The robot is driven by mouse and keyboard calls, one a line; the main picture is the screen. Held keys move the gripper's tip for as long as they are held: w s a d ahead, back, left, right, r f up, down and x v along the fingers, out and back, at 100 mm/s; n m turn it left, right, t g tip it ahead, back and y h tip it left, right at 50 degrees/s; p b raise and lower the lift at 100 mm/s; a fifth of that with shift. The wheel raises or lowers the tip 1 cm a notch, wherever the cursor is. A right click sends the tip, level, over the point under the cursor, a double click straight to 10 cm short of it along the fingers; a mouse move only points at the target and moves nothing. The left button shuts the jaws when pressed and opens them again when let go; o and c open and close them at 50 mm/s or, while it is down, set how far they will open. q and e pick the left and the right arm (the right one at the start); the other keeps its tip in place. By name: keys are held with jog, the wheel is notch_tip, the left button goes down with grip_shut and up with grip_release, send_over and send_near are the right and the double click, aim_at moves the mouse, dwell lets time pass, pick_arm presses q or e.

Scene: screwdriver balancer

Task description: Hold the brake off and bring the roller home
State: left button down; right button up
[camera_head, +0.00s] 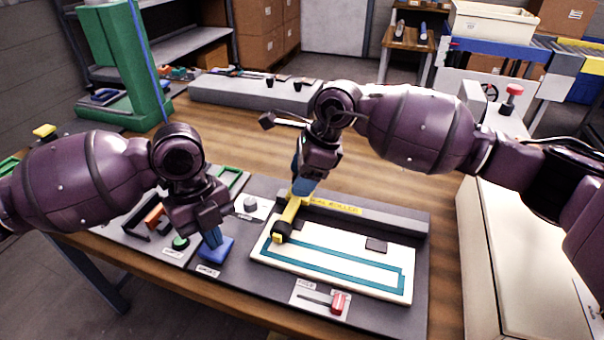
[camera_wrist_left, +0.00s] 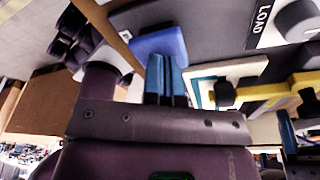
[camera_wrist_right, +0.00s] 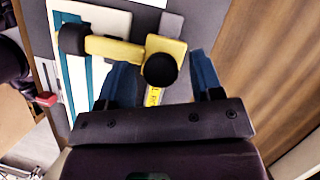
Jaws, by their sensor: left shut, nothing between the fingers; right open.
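My right gripper (camera_head: 302,190) is at the tool's far end. In the right wrist view its open fingers (camera_wrist_right: 162,78) are on either side of the tool's black knob (camera_wrist_right: 160,69); I cannot tell whether they touch. My left gripper (camera_head: 212,240) is shut and empty, its fingertips at the blue brake pad (camera_head: 220,252). In the left wrist view the fingertips (camera_wrist_left: 166,62) meet the pad (camera_wrist_left: 158,42); contact pressure cannot be told.
A red slider (camera_head: 338,302) sits in front of the board. A grey knob (camera_head: 250,203) marked LOAD is behind the pad. A green button (camera_head: 180,242) is left of it. A grey rail with a yellow label (camera_head: 335,206) runs behind the board.

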grip_shut()
jog(key=s+d, duration=0.2)
jog(key=d, duration=0.5)
jog(key=s+d, duration=0.3)
jog(key=d, duration=0.3)
jog(key=s+d, duration=0.3)
jog(key=d, duration=0.4)
jog(key=shift+s+d, duration=0.2)
jog(key=shift+d, duration=0.1)
pick_arm(q)
jog(key=shift+a+f, duration=0.1)
jog(key=shift+a, duration=0.05)
pick_arm(e)
jog(key=shift+d, duration=0.1)
jog(key=shift+c, duration=1.2)
grip_release()
jog(key=shift+s, duration=0.1)
pick_arm(q)
jog(key=shift+d, duration=0.2)
pick_arm(e)
jog(key=shift+o, duration=1.2)
jog(key=shift+d, duration=0.1)
